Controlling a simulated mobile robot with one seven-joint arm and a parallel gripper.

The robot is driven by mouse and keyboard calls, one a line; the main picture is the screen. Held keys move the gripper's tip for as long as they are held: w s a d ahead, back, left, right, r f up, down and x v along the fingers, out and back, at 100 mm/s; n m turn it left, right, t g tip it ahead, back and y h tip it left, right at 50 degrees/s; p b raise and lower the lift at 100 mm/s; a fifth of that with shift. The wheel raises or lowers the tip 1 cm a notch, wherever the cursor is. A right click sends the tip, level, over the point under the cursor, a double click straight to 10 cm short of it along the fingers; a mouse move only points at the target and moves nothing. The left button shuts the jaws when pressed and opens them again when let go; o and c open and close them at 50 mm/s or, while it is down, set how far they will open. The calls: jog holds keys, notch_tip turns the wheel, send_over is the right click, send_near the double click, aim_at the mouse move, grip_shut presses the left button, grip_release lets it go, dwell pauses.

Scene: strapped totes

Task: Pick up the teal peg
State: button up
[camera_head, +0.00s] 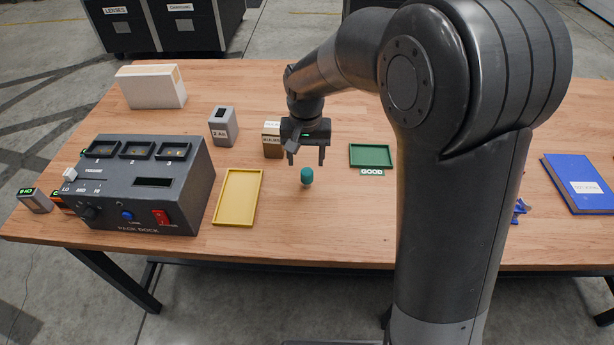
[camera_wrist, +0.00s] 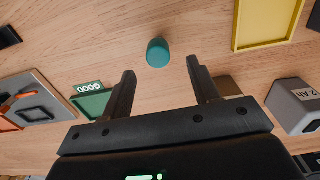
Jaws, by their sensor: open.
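The teal peg (camera_head: 307,176) stands on the wooden table between the yellow tray and the green tray. In the wrist view the teal peg (camera_wrist: 158,52) shows just beyond the fingertips, roughly midway between them. My gripper (camera_head: 307,160) is open and empty, above the table and slightly behind the peg in the head view. Its two fingers (camera_wrist: 160,68) are apart in the wrist view, and neither touches the peg.
A yellow tray (camera_head: 231,197) lies left of the peg. A green tray (camera_head: 371,145) marked GOOD lies to its right. A brown box (camera_head: 271,147) and a grey battery block (camera_head: 223,130) stand behind. The Pack Dock (camera_head: 185,203) stands at left, a blue book (camera_head: 577,184) far right.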

aim_at(307, 171)
notch_tip(307, 171, down, 6)
jog(key=shift+w+d+r, duration=0.1)
jog(key=shift+d, duration=0.05)
jog(key=shift+c, duration=0.2)
jog(key=c, duration=1.1)
